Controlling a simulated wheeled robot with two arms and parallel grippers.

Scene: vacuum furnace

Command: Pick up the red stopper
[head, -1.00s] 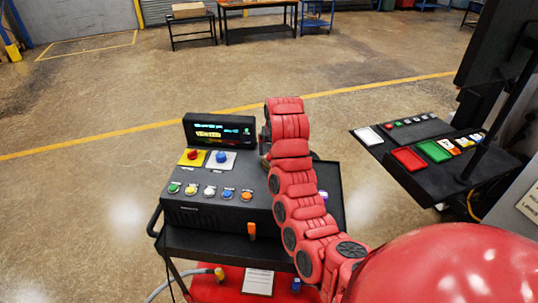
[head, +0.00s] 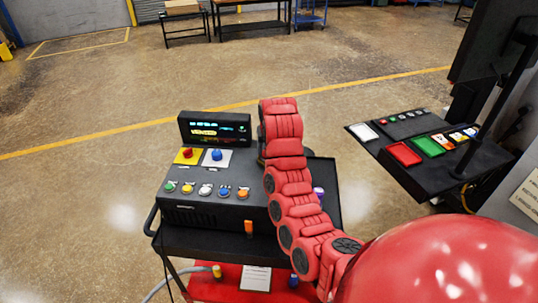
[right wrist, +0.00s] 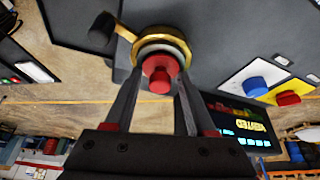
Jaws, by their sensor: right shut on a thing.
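The red stopper (right wrist: 160,73) shows in the right wrist view, set within a brass ring with a pale collar (right wrist: 163,38). My right gripper (right wrist: 160,82) has one finger on each side of the stopper and is shut on it. The stopper is still at the ring; I cannot tell whether it is seated or lifted. In the head view my red right arm reaches over the right side of the console and hides the stopper and the gripper. My left gripper is in neither view.
The dark console (head: 215,205) has a lit display (head: 214,128), a red button (head: 187,154) on yellow, a blue button (head: 217,155) on white and a row of coloured buttons. It stands on a black cart (head: 200,245). A shelf with coloured trays (head: 432,146) is at right.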

